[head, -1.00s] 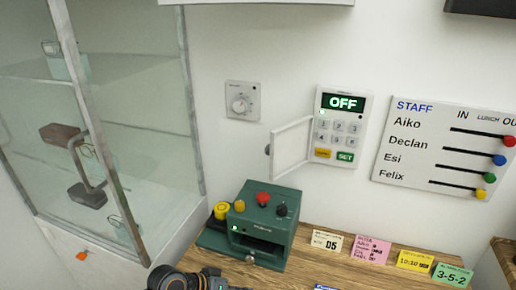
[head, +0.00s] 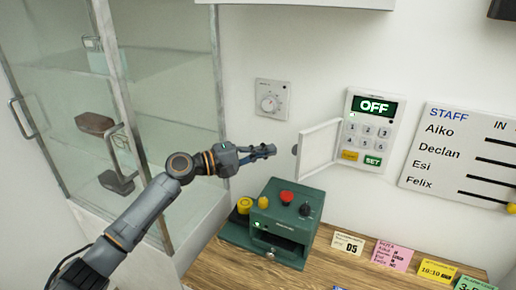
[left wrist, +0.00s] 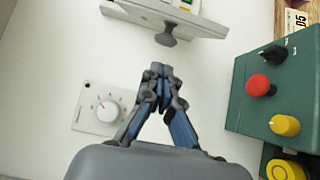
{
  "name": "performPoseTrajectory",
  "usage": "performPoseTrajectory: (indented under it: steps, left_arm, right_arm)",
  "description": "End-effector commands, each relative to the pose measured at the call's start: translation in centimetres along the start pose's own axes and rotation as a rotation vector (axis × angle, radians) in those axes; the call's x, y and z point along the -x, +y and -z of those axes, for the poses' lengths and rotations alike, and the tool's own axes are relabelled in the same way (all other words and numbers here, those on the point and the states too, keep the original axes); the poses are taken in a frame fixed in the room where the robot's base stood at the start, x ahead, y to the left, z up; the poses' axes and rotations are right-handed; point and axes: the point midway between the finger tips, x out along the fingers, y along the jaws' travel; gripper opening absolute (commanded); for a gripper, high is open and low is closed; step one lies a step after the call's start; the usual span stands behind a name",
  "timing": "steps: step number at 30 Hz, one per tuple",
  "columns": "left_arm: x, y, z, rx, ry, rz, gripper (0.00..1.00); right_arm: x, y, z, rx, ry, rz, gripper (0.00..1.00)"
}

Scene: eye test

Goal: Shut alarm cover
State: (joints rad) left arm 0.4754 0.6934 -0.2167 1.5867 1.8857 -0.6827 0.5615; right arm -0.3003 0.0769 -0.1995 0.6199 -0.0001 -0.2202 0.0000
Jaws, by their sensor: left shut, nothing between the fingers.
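The white alarm panel (head: 368,130) is on the wall. Its display reads OFF and its keypad is exposed. Its pale framed cover (head: 320,148) stands open, swung out to the left from the panel's left side. A small grey knob (head: 294,149) is on the cover's free edge. My left gripper (head: 272,151) is shut and empty, just left of the knob, with a small gap. In the left wrist view, the shut fingertips (left wrist: 161,71) point toward the knob (left wrist: 167,39) and the cover (left wrist: 185,14), apart from them. My right gripper is not in view.
A green box (head: 275,225) with red and yellow buttons stands on the wooden counter (head: 330,265) below. A wall dial (head: 272,99) is above my gripper. A glass cabinet (head: 160,60) is at the left, behind my arm. A staff board (head: 462,150) hangs right of the panel.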

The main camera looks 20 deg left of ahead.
Motion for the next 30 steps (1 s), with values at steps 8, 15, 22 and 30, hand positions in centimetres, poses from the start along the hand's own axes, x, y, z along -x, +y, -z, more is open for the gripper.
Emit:
performPoseTrajectory:
  steps: [8, 15, 22, 30]
  left_arm:
    - [-4.4, 0.2, 0.0, 0.002, 0.000, -0.001, 0.00]
    - [-5.5, 0.0, -0.1, -0.001, -0.001, 0.001, 0.00]
    - [-5.4, -0.1, -0.1, -0.002, -0.001, 0.001, 0.00]
    - [-6.5, 0.1, -1.0, 0.000, 0.016, 0.005, 0.00]
  right_arm:
    - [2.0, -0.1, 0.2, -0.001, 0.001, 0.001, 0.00]
    - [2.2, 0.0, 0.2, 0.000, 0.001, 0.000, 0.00]
    - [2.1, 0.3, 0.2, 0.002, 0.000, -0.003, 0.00]
    - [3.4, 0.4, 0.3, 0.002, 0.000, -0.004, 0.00]
